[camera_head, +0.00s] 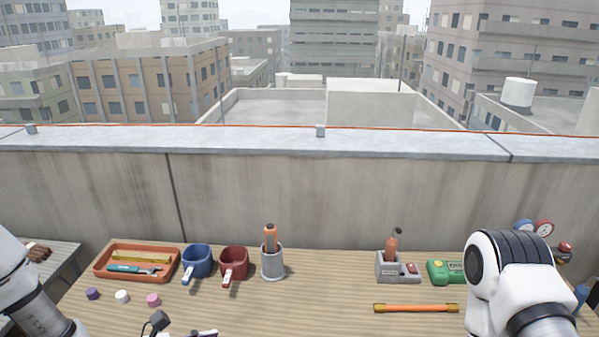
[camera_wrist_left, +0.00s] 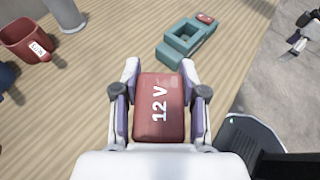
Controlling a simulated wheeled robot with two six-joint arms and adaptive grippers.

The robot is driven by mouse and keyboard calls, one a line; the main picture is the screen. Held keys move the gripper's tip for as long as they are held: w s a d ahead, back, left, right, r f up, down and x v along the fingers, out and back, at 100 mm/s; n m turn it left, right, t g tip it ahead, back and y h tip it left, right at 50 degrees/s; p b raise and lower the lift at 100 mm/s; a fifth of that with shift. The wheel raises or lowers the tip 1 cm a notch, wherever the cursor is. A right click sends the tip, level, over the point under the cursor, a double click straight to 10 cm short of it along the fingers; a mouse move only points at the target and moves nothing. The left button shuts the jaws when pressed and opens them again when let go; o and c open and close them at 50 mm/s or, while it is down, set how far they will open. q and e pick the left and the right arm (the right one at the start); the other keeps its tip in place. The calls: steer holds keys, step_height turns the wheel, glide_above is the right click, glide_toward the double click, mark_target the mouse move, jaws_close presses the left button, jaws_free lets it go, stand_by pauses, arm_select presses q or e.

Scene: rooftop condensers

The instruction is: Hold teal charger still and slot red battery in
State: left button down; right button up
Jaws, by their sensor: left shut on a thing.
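The red battery (camera_wrist_left: 160,105), marked "12 V", is between the two fingers of my left gripper (camera_wrist_left: 160,88) in the left wrist view. The gripper is shut on it, above the wooden table. The teal charger (camera_wrist_left: 172,55) lies on the table ahead of the battery, near the table edge, with a square opening facing up and a small red patch at its far end. The battery is apart from the charger. What looks like my right gripper (camera_wrist_left: 297,40) shows small at the upper right, past the table edge and clear of the charger; its jaws are unclear. The head view does not show the charger.
On the table (camera_head: 330,290) stand an orange tray (camera_head: 100,276), a blue mug (camera_head: 197,262), a red mug (camera_head: 234,264) and a grey cup (camera_head: 272,263). A grey holder (camera_head: 385,270), a green meter (camera_head: 440,271) and an orange rod (camera_head: 415,308) are at right.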

arm_select(q)
steer(key=shift+d, duration=0.15)
steer(key=shift+s+d+r, duration=0.1)
steer(key=shift+r, duration=0.05)
steer(key=w+d+r+m+g+h, duration=0.1)
steer(key=w+d+r+m+g, duration=0.25)
steer(key=d+r, duration=0.2)
steer(key=w+d+r+m+g+h, duration=0.1)
steer(key=w+d+r+m+g, duration=0.1)
steer(key=w+d+r, duration=0.35)
steer(key=s+d+m+g, duration=0.3)
steer(key=d, duration=0.7)
step_height(320, 180, down, 11)
steer(key=shift+h, duration=0.3)
steer(key=shift+a+n, duration=0.1)
steer(key=shift+n, duration=0.15)
